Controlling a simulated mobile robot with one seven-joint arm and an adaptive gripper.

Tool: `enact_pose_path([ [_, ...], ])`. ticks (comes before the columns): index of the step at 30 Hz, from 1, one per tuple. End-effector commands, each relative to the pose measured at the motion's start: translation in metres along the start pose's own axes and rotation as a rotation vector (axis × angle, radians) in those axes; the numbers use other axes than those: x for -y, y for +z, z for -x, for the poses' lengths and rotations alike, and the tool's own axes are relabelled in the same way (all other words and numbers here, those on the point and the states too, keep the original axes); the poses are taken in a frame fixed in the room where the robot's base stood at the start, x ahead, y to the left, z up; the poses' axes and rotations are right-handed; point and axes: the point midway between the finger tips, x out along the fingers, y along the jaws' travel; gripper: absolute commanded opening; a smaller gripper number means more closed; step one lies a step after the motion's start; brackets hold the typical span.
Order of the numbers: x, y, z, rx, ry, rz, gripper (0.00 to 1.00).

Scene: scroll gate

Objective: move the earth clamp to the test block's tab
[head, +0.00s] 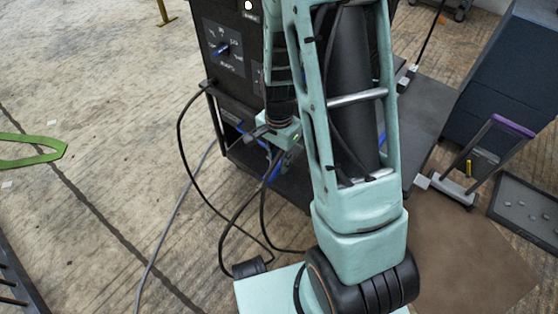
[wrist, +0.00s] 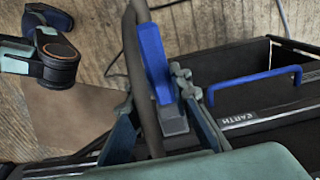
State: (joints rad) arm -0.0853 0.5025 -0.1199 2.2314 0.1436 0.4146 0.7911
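In the wrist view, a blue-handled piece with a grey block (wrist: 172,120), which looks like the earth clamp, lies between the fingers of my gripper (wrist: 158,98). A thick dark cable runs beside it. The right finger is close against the block; the left finger is by the cable, and contact there is unclear. In the head view my gripper (head: 283,135) is at the black machine's lower front, with blue showing just below it. A stand with a purple top bar (head: 513,126), a grey base and a small yellow upright (head: 468,168) is at right; I cannot tell which part is the tab.
The black machine (head: 232,55) has a dial and a lower shelf. A blue bar (wrist: 255,82) beside an EARTH label is right of my gripper. Cables loop across the floor. A dark tray (head: 530,205), brown mat (head: 460,260) and navy cabinet (head: 505,70) are at right. Left floor is mostly clear.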

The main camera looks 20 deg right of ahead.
Motion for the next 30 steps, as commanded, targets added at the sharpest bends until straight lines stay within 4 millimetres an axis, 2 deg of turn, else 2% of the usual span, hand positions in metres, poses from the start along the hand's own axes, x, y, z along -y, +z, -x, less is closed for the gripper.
enact_pose_path([
  [1,0.0,0.0,0.0001,0.0,0.0,0.0,0.13],
  [5,0.0,0.0,0.0001,0.0,0.0,0.0,0.0],
  [30,0.0007,0.0078,0.0005,0.003,0.0,0.003,0.0],
])
